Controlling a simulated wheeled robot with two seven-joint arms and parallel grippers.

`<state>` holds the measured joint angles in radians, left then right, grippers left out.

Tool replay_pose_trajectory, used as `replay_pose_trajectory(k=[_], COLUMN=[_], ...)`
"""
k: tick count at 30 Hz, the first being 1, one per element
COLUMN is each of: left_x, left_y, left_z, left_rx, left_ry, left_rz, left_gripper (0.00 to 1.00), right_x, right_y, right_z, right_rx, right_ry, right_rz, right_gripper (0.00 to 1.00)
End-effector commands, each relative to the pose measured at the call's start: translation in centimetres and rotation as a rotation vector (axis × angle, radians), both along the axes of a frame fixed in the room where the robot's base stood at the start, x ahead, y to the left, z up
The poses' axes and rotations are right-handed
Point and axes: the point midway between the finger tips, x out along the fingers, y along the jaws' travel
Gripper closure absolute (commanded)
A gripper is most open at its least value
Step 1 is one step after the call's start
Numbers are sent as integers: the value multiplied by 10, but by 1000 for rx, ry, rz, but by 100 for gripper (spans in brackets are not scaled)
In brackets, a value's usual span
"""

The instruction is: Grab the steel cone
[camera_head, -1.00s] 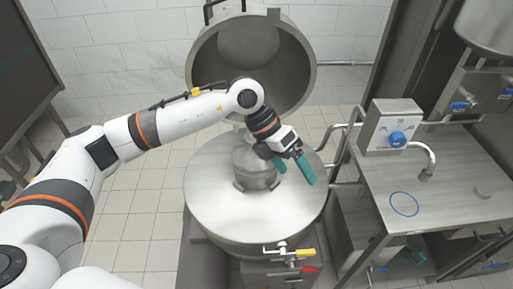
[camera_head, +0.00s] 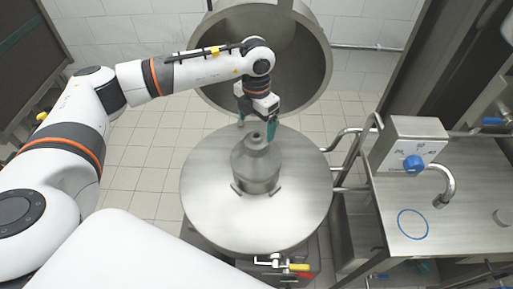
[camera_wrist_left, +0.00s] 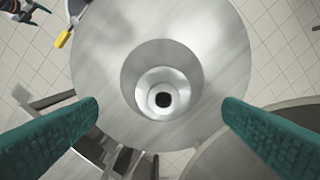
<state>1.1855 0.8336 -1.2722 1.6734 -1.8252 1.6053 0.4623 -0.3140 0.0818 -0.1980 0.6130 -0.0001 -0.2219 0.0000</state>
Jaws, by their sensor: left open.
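The steel cone (camera_head: 256,163) stands upright on the round steel lid (camera_head: 300,205) of the machine, with a narrow neck on top. In the left wrist view the cone (camera_wrist_left: 182,78) is seen from above, with a dark hole in its centre. My left gripper (camera_head: 257,132) is just above and behind the cone's neck, pointing down. The fingers look apart from the cone.
A large open steel bowl (camera_head: 318,62) stands behind the lid. Valves with a yellow handle (camera_head: 298,267) sit at the lid's front. At right is a steel table (camera_head: 455,215) with a dial box (camera_head: 410,148) and tap (camera_head: 446,190). Tiled floor is free at left.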

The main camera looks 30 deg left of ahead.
Motion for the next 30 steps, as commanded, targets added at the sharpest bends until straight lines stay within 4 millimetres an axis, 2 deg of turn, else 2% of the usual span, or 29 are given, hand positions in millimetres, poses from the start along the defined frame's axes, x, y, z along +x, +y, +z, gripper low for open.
replay_pose_trajectory(k=[2,5,8,13,18,24,26,30], left_x=[0,0,0,1,1,1,1,1], left_y=[0,0,1,2,3,3,3,3], left_z=[-7,-13,-21,-48,-64,-65,-65,-65], left_rx=[0,-1,-1,-2,-1,-2,-2,-2], left_ry=[2,0,3,4,1,0,0,0], left_rz=[0,0,1,0,0,0,0,0], left_gripper=[10,10,10,10,10,10,17,40], right_x=[-6,-4,9,27,23,13,12,12], right_y=[0,0,1,3,4,5,5,5], right_z=[5,7,17,35,37,36,35,35], right_rx=[0,0,1,5,7,7,6,6], right_ry=[9,5,-12,-42,-35,-21,-19,-19], right_rz=[0,1,1,2,2,2,1,1], right_gripper=[11,11,11,11,11,11,11,11])
